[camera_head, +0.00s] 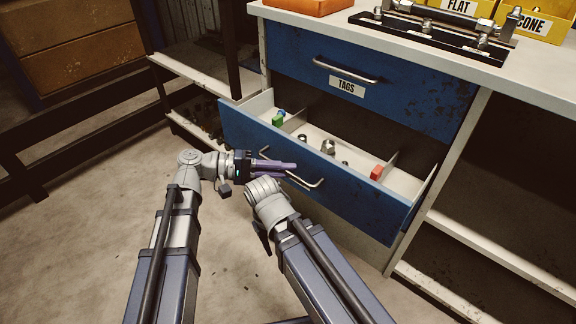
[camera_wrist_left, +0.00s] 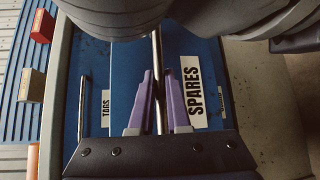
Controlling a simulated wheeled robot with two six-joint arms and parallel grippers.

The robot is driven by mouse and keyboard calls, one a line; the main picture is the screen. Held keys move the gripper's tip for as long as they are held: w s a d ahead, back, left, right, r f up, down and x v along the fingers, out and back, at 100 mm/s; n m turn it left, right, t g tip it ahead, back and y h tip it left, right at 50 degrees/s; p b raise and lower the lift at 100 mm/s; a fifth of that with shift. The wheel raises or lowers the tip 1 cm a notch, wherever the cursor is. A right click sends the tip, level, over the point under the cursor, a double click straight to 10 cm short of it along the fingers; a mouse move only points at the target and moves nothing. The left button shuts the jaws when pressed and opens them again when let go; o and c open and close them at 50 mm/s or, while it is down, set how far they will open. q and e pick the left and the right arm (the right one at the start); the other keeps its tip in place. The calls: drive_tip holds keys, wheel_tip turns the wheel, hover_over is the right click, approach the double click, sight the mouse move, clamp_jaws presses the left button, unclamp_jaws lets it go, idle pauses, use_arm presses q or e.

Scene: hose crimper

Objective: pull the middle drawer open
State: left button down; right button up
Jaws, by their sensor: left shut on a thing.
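The middle drawer (camera_head: 350,205) is a blue-fronted drawer below the one labelled TAGS, and it stands pulled out from the cabinet. Its inside shows a green block (camera_head: 278,120), a red block (camera_head: 376,173), metal fittings and dividers. Its bar handle (camera_head: 318,184) is on the front. My left gripper (camera_head: 292,168) is at this handle.
The closed TAGS drawer (camera_head: 375,85) is above. The worktop carries an orange tray (camera_head: 308,4), a black rack with metal parts and yellow bins (camera_head: 540,28). Open shelves (camera_head: 500,200) stand on the right. Bare floor (camera_head: 90,250) lies at the left.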

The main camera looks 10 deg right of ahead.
use_arm(q)
drive_tip(key=shift+s+a, duration=0.1)
drive_tip(key=c, duration=0.9)
unclamp_jaws()
drive_tip(key=a, duration=0.5)
drive_tip(key=w+a+r+p, duration=0.1)
drive_tip(key=a, duration=0.1)
drive_tip(key=shift+a, duration=0.35)
